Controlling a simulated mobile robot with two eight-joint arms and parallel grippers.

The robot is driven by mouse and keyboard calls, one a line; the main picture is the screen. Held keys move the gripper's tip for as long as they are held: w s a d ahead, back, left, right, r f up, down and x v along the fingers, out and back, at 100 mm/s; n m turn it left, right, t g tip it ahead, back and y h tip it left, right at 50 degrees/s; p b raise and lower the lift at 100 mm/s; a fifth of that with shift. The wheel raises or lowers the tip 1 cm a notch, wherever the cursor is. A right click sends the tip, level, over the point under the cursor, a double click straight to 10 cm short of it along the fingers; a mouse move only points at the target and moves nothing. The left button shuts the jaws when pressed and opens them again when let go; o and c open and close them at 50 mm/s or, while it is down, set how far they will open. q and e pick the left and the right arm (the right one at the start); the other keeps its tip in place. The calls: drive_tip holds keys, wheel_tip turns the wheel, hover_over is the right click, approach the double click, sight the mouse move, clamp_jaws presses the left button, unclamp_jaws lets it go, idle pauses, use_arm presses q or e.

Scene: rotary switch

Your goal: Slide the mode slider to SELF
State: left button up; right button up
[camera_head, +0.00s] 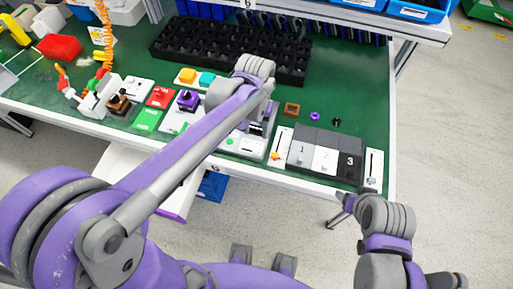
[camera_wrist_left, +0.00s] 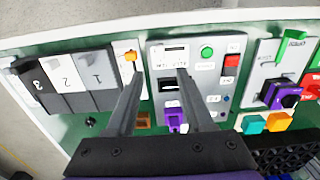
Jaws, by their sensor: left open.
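A grey control panel (camera_wrist_left: 205,100) with a dark slot (camera_wrist_left: 174,49) and small labels lies under my left gripper in the left wrist view; the lettering is too small to read. Left of it is a white slider panel with an orange knob (camera_wrist_left: 130,56), also in the head view (camera_head: 276,155). I cannot tell which of these is the mode slider. My left gripper (camera_wrist_left: 159,73) is open and empty, its fingers over the grey panel's left side. In the head view my left arm hides part of that panel (camera_head: 251,148). My right gripper (camera_head: 340,209) is beyond the table's front edge, its jaws unclear.
Numbered grey and white rockers (camera_head: 325,158) and another white slider panel (camera_head: 372,170) are to the right. Red (camera_head: 160,97) and green (camera_head: 147,120) blocks are to the left. A black compartment tray (camera_head: 190,42) stands behind.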

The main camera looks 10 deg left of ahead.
sight(256, 149)
use_arm(q)
wheel_tip(256, 149, down, 11)
drive_tip(key=shift+r+b, duration=0.1)
drive_tip(key=shift+b, duration=0.35)
drive_tip(key=shift+c, duration=0.3)
clamp_jaws()
idle(1.0)
